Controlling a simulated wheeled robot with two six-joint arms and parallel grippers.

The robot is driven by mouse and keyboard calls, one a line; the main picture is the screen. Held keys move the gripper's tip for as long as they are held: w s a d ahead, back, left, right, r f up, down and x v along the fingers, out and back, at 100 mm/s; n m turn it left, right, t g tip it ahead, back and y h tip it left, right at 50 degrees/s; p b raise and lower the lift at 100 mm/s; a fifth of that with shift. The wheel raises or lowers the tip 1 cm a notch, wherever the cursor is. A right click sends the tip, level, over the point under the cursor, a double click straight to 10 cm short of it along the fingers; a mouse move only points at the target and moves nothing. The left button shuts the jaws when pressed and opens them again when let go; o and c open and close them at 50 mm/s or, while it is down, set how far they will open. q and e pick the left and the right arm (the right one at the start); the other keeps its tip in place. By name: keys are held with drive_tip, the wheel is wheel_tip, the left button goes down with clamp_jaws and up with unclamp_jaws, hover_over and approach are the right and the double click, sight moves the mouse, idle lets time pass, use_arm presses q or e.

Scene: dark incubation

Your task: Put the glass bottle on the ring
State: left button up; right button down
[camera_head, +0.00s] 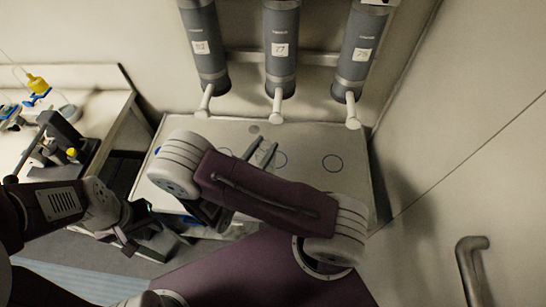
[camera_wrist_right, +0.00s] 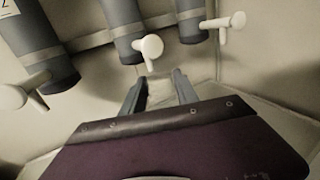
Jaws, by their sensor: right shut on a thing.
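My right gripper (camera_head: 262,150) reaches over the white bench top, and its fingers also show in the wrist view (camera_wrist_right: 159,90). They are shut on a pale, see-through glass bottle (camera_wrist_right: 160,93), which is faint between the fingers in the head view. I cannot tell whether the bottle touches the surface. My left gripper (camera_head: 133,232) hangs low at the left, its fingers unclear.
Several grey cylinders with white nozzles, including the middle one (camera_head: 281,45), hang on the wall behind the bench top (camera_head: 350,190). A side table (camera_head: 105,105) with a dark device (camera_head: 70,145) stands at left. A door handle (camera_head: 472,265) is at right.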

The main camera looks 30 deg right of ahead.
drive_tip(key=f+b, duration=0.1)
drive_tip(key=b, duration=0.3)
drive_tip(key=shift+s+a+m+g+h+b, duration=0.15)
drive_tip(key=shift+a+m+g+h+b, duration=0.15)
drive_tip(key=shift+a, duration=0.1)
drive_tip(key=d+f+b, duration=0.1)
drive_tip(key=b, duration=0.2)
drive_tip(key=d+m+g+b, duration=0.1)
drive_tip(key=b, duration=0.3)
drive_tip(key=shift+s+d+f+g+h, duration=0.1)
drive_tip(key=shift+d+f+g+h, duration=0.2)
drive_tip(key=shift+f, duration=0.1)
drive_tip(key=shift+s+r+b, duration=0.1)
drive_tip(key=shift+r+b, duration=0.15)
drive_tip(key=shift+b, duration=0.15)
drive_tip(key=w+d+f+b, duration=0.1)
drive_tip(key=w+d+f, duration=0.6)
drive_tip(key=w+f, duration=0.2)
drive_tip(key=shift+w+f+b, duration=0.25)
drive_tip(key=shift+f+b, duration=0.15)
drive_tip(key=shift+f, duration=0.55)
